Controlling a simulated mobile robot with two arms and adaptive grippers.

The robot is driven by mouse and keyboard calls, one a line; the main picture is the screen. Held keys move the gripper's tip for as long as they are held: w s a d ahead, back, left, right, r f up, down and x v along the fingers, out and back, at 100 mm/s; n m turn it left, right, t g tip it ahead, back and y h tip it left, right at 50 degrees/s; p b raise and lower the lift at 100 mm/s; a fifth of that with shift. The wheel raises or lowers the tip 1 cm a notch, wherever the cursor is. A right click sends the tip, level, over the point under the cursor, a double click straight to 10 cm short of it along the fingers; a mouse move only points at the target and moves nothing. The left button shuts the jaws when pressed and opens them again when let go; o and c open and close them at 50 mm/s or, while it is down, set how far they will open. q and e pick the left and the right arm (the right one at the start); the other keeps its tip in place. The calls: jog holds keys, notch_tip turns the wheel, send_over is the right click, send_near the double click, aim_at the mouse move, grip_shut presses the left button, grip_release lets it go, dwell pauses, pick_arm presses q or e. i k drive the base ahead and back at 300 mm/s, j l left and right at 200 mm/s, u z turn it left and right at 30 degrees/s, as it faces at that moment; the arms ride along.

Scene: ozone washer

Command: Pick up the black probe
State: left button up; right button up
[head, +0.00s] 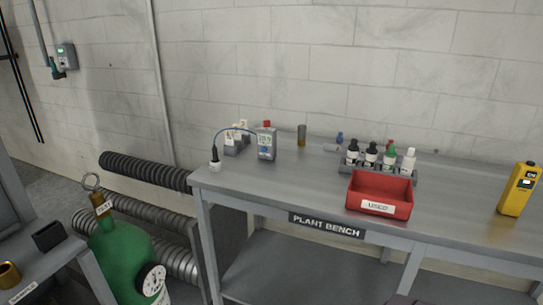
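A slim black probe (214,153) stands upright at the left end of the grey bench (300,185). Its lower end sits in a small white holder (215,167). A thin blue cable arcs from the probe's top to a grey handheld meter (266,144) standing to its right. Neither of my grippers can be made out in the head view, and nothing touches the probe.
Small bottles (240,131) stand behind the probe. A bottle rack (353,153), a red bin (380,194) and a yellow handheld device (518,190) are farther right. A green cylinder (123,262) stands left of the bench. The bench front between probe and bin is clear.

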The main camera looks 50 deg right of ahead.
aim_at(215, 155)
jog(key=z, duration=1.2)
jog(key=i+l, duration=0.1)
